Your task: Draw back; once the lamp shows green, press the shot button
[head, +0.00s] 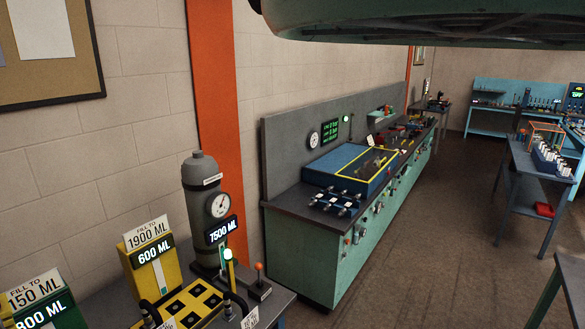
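A small lamp (228,254) on a short yellow post glows pale, near white with a slight green tint, on the near bench at the lower middle. Beside it an orange-red ball knob (259,267) stands on a thin stem from a dark base; I cannot tell whether this is the shot button. A grey cylinder (205,195) with a round gauge stands behind, with a display reading 7500 ML (223,229). Another small lit greenish lamp (346,118) sits on the far bench's back panel. My gripper is not in view.
A yellow dispenser (155,270) reads 600 ML and a green one (45,305) reads 800 ML, at the lower left. A yellow block with dark square holes (180,312) is in front. A long teal bench (300,255) runs along the wall. The floor (425,230) to its right is open.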

